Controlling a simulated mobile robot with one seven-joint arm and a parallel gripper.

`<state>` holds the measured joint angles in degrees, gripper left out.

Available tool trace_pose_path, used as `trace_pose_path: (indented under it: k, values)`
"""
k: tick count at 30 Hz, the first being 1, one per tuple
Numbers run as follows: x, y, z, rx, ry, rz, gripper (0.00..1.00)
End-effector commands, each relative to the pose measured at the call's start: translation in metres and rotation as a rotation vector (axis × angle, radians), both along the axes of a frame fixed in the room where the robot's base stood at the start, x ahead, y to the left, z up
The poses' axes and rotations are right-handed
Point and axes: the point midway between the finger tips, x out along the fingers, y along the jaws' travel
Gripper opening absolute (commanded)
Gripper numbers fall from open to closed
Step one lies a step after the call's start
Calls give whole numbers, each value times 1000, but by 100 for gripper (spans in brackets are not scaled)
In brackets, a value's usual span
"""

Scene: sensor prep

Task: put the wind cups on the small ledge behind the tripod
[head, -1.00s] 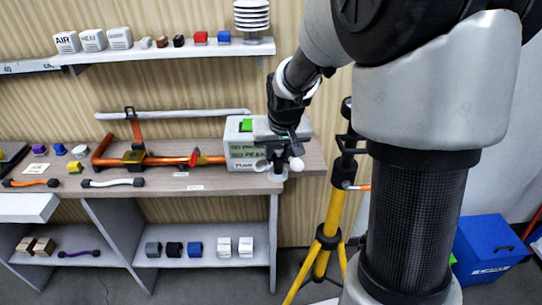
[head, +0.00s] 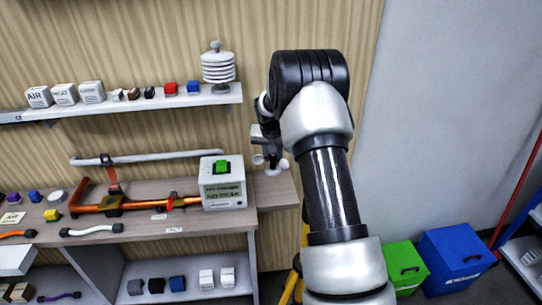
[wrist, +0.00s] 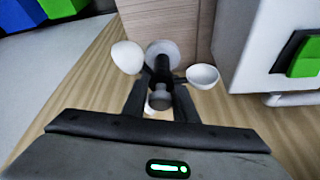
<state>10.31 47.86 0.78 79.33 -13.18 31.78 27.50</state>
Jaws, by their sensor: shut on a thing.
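The wind cups (head: 284,163) are white cups on a dark hub. In the wrist view, white cups (wrist: 203,77) show on both sides of the dark stem, with a round white piece behind it. My gripper (wrist: 157,96) is shut on the wind cups by the stem; in the head view my gripper (head: 270,148) is partly hidden by my arm. The wind cups are over or at the small wooden ledge (head: 280,192) at the bench's right end; I cannot tell whether they touch it. The yellow tripod (head: 292,288) stands in front, mostly hidden by my arm.
A white box with a green button (head: 222,185) stands left of the ledge. Above is a shelf (head: 130,105) with small blocks and a white stacked-disc shield (head: 218,65). Green (head: 405,265) and blue (head: 455,258) bins stand on the floor at right.

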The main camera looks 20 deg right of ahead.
Motion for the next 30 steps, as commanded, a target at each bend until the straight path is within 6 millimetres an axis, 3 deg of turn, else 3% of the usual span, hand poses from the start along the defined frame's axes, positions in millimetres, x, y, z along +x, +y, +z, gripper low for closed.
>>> trace_pose_path:
  k: [21,30]
  values:
    - [-1,1,-67,0,1,2,2]
    - [0,1,-75,0,0,2,2]
